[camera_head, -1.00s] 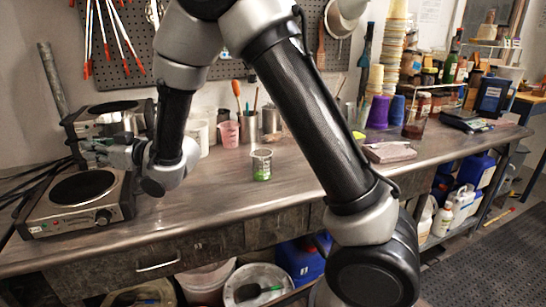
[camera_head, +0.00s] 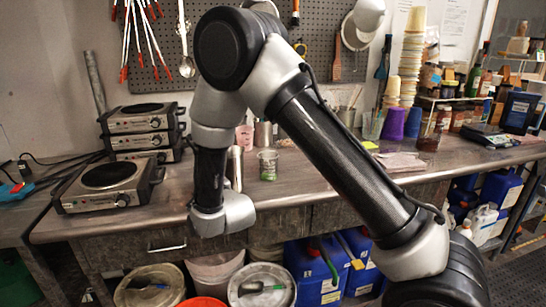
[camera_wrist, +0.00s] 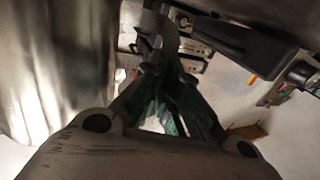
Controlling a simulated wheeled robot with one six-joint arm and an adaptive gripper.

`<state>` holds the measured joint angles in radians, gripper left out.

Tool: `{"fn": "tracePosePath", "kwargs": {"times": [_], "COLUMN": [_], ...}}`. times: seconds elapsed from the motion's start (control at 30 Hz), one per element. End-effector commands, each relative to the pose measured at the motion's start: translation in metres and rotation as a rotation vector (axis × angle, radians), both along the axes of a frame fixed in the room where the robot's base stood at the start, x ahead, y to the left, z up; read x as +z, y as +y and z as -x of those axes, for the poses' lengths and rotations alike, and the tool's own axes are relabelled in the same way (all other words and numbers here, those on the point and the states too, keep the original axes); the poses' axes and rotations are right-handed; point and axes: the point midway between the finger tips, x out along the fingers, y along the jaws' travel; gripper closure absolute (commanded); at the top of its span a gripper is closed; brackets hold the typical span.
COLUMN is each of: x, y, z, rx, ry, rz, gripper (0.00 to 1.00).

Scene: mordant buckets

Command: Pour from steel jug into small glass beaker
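The small glass beaker (camera_head: 268,165) stands upright on the steel bench, with green showing on its lower part. The steel jug (camera_head: 237,168) shows as a narrow shiny upright shape just left of the beaker, partly hidden by my arm. In the wrist view a large shiny steel surface, seemingly the jug (camera_wrist: 60,70), fills the left side. My gripper (camera_wrist: 165,65) has its fingers drawn together beside it and appears shut on the jug, though the contact is dark. In the head view my wrist hides the fingers. The jug's contents are not visible.
Hotplates (camera_head: 108,176) stand at the bench's left end, the rear ones stacked. A pink cup (camera_head: 244,138) and a tool-filled steel pot (camera_head: 263,134) stand behind. Purple cups (camera_head: 393,124) are to the right. Lidded buckets (camera_head: 262,286) sit below the bench.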

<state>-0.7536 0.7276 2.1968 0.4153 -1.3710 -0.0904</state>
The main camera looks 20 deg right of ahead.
Motion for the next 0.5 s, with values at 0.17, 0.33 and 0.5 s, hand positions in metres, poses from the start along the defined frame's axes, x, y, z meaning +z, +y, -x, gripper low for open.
{"fn": "tracePosePath", "kwargs": {"times": [0.17, 0.33, 0.5], "x": [0.002, 0.005, 0.013], "y": [0.000, -0.001, -0.004], "z": [0.000, -0.001, -0.002], "rx": [0.001, 0.002, 0.002], "ry": [-0.003, 0.004, 0.023], "rz": [-0.001, -0.022, -0.079], "gripper": [1.00, 1.00, 1.00]}}
